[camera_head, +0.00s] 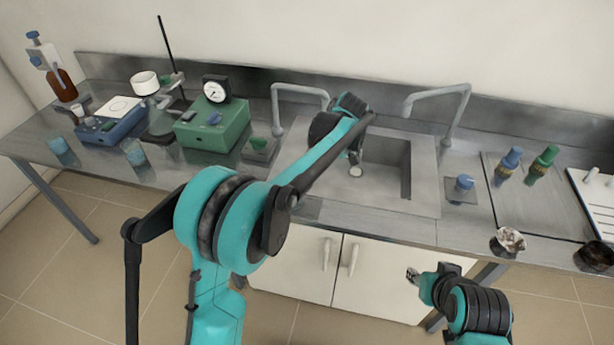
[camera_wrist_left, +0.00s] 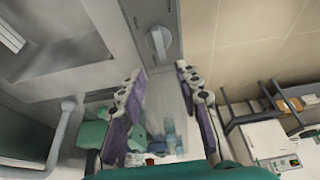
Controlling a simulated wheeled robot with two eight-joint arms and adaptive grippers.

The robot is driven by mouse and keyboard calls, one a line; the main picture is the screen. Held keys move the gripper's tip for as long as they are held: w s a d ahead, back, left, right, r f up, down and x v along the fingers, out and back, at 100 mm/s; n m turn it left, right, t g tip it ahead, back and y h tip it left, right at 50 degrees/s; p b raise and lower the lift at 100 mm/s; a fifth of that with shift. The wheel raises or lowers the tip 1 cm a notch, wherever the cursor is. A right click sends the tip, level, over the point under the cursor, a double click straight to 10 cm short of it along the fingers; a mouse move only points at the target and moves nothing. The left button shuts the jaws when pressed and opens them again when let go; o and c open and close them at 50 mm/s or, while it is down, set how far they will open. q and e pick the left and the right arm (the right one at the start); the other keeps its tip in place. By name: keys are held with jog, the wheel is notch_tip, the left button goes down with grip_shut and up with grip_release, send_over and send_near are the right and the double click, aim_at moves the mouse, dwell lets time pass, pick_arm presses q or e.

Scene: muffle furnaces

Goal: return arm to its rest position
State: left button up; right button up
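My left arm reaches from the bottom left across the counter in the head view. Its gripper (camera_head: 355,162) hangs over the left part of the sink (camera_head: 425,175), partly hidden by my own wrist. In the left wrist view the two purple-padded fingers of this gripper (camera_wrist_left: 160,105) stand apart, with nothing seen held between them. My right gripper (camera_head: 413,275) is low at the right, in front of the white cabinet and away from the counter objects. It is too small to tell whether it is open or shut.
Two grey taps (camera_head: 277,110) (camera_head: 450,120) stand behind the sink. A green device with a gauge (camera_head: 215,128), a blue stirrer (camera_head: 110,125) and glassware are left. Blue (camera_head: 508,163) and green (camera_head: 543,162) bottles stand right. The floor before the cabinet (camera_head: 300,265) is clear.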

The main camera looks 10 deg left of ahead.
dwell(0.5)
pick_arm(q)
jog(key=s+a+r+m+t+h, duration=0.1)
jog(key=s+a+r+m+t, duration=0.2)
jog(key=s, duration=0.4)
jog(key=s+a+r+m+h, duration=0.1)
jog(key=s+r+m+h, duration=0.1)
jog(key=s+m, duration=0.4)
jog(key=s+f+m+t+h, duration=0.1)
jog(key=s+f+m+t, duration=0.3)
jog(key=s+m, duration=0.4)
jog(key=s, duration=0.4)
jog(key=shift+s+a+m, duration=0.4)
